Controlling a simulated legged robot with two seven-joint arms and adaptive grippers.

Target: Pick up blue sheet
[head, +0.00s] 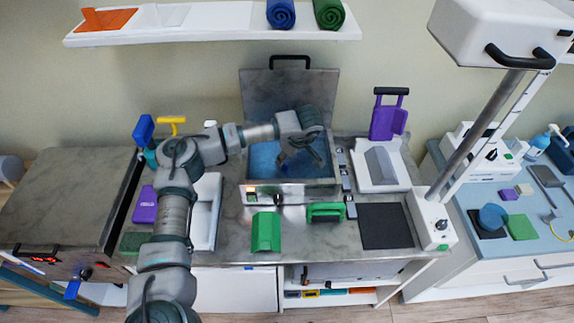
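A steel basin (290,187) with its lid raised stands in the middle of the worktop. Its inside shows flat blue (262,160); I cannot tell whether this is the blue sheet, water or both. My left gripper (299,160) reaches over the basin from the left, pointing down, with its dark fingers low over the blue. The fingers and wrist hide part of the inside. I cannot see clearly how far apart the fingers are or whether anything is between them. My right gripper is not in view.
A white tray with a grey form (381,163) stands right. A shelf (210,22) with rolled towels hangs above. A post rises at right.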

